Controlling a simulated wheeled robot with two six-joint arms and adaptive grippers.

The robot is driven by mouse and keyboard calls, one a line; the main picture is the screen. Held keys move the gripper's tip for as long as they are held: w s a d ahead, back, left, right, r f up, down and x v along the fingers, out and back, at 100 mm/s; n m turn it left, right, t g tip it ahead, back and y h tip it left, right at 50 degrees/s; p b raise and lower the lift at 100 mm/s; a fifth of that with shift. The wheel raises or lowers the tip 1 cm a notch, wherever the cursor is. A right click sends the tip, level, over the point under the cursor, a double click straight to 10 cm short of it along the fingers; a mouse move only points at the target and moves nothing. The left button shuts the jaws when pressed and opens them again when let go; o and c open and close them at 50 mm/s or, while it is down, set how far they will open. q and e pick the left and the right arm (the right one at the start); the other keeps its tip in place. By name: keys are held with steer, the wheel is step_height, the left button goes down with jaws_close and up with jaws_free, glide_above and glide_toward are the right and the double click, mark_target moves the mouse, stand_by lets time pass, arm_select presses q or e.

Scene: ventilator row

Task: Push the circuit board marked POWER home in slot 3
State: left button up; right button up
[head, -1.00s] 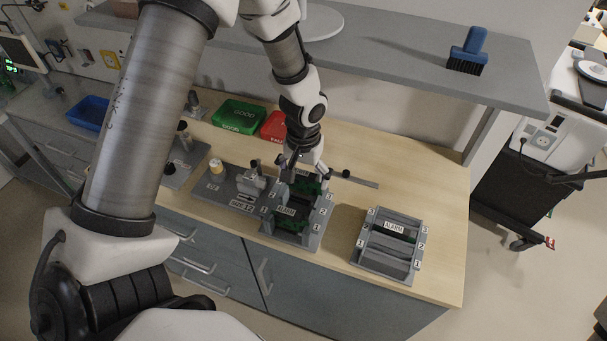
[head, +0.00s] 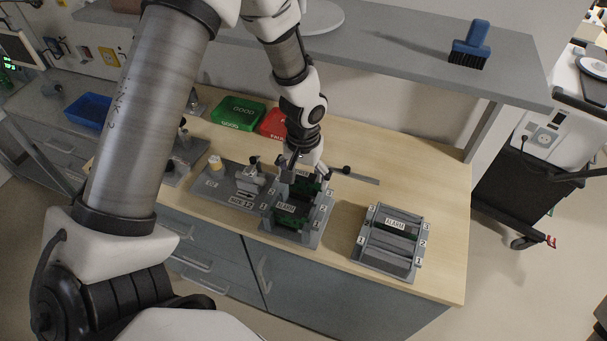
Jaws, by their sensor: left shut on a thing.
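A grey slotted rack (head: 268,224) stands on the wooden bench, its side posts numbered. A green board labelled ALARM (head: 291,208) sits in it towards the front. Behind that, a second green board (head: 308,186) shows at the rear of the rack, around slot 3. My left gripper (head: 297,172) reaches down from above and is shut on this rear board. The fingers cover part of it, and I cannot read POWER on it or tell how deep it sits. My right gripper is not in view.
A second numbered rack (head: 364,255) with an ALARM label stands to the right. Left are a grey fixture plate (head: 208,187), a green bin (head: 238,113), a red bin (head: 273,124) and a blue bin (head: 88,110). A shelf (head: 400,48) with a blue brush (head: 470,45) overhangs the back.

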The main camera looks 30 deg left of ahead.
arm_select(q)
steer(key=shift+f+b, duration=0.65)
steer(key=shift+f, duration=0.2)
stand_by(0.6)
stand_by(0.4)
steer(key=o, duration=0.8)
step_height(320, 180, up, 7)
steer(key=p, duration=0.6)
steer(key=shift+r, duration=0.1)
